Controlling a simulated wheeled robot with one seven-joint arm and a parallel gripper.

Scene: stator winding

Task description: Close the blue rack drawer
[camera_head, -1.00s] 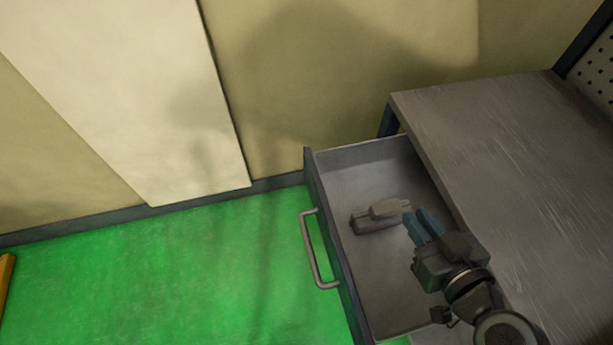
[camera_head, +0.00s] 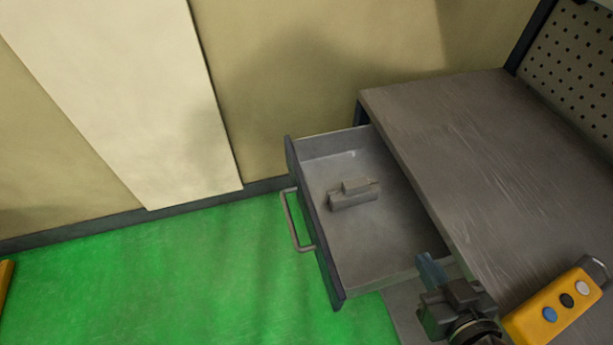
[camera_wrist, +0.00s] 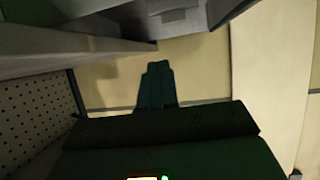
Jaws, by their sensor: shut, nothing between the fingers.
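The drawer (camera_head: 395,245) is pulled well out from under the bench top, with a dark blue-grey front (camera_head: 318,235) and a metal bar handle (camera_head: 293,222). A small grey object (camera_head: 354,197) lies inside it on the drawer floor. My gripper (camera_head: 430,268) is at the near right end of the drawer, above or beside its near side wall; I cannot tell if it touches. In the wrist view my gripper's fingers (camera_wrist: 156,85) are together with nothing between them. Part of the drawer (camera_wrist: 175,15) shows at the top of that view.
The grey bench top (camera_head: 480,170) lies right of the drawer, with a perforated panel (camera_head: 575,70) behind. A yellow control box with buttons (camera_head: 560,305) is at the lower right. Green floor (camera_head: 150,270) left of the drawer is clear up to the wall.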

